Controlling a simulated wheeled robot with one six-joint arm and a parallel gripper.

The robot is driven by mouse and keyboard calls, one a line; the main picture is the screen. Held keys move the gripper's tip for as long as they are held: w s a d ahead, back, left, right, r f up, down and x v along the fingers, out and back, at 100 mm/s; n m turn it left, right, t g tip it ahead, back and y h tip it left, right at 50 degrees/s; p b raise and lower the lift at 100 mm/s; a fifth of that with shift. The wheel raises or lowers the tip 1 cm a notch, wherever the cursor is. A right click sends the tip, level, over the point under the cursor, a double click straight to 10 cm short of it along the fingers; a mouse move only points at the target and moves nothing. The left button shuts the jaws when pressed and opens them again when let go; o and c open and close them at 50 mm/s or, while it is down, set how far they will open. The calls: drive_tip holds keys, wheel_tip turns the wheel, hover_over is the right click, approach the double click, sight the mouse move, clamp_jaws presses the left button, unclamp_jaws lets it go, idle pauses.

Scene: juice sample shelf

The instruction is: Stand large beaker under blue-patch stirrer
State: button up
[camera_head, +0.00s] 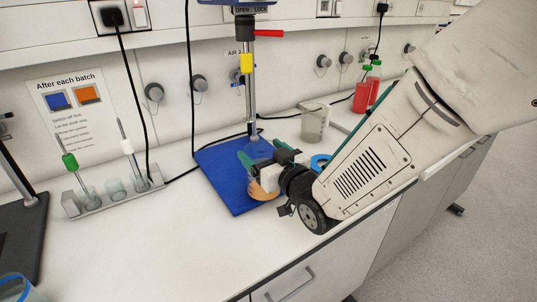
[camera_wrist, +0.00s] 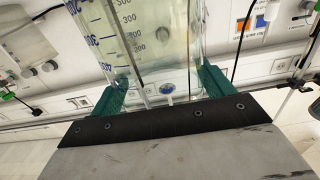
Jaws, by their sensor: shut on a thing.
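My gripper (camera_head: 256,160) is over the blue base plate (camera_head: 215,178) of a stirrer stand, with its teal fingers on the large clear beaker (camera_head: 259,147). In the wrist view the beaker (camera_wrist: 140,40), with blue graduation marks, stands between the teal fingers (camera_wrist: 165,88). The stand's metal rod (camera_head: 251,100) rises behind the beaker, carrying a yellow patch (camera_head: 246,63) and a red lever (camera_head: 268,33). A thin rod shows across or behind the glass in the wrist view. I cannot tell whether the beaker touches the plate.
Another beaker (camera_head: 314,124) stands behind, to the right. Red bottles (camera_head: 362,96) are farther back. A rack (camera_head: 110,198) with small vessels stands left, beside a dark stand base (camera_head: 22,225). A blue ring (camera_head: 320,162) lies close to my arm.

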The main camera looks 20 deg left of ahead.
sight(254, 149)
drive_tip(key=shift+f+x, duration=0.15)
drive_tip(key=shift+x, duration=1.4)
drive_tip(key=shift+f+x, duration=0.15)
drive_tip(key=shift+x, duration=1.4)
drive_tip(key=shift+f, duration=0.25)
drive_tip(key=o, duration=1.8)
drive_tip(key=shift+d, duration=0.1)
drive_tip(key=shift+f, duration=0.1)
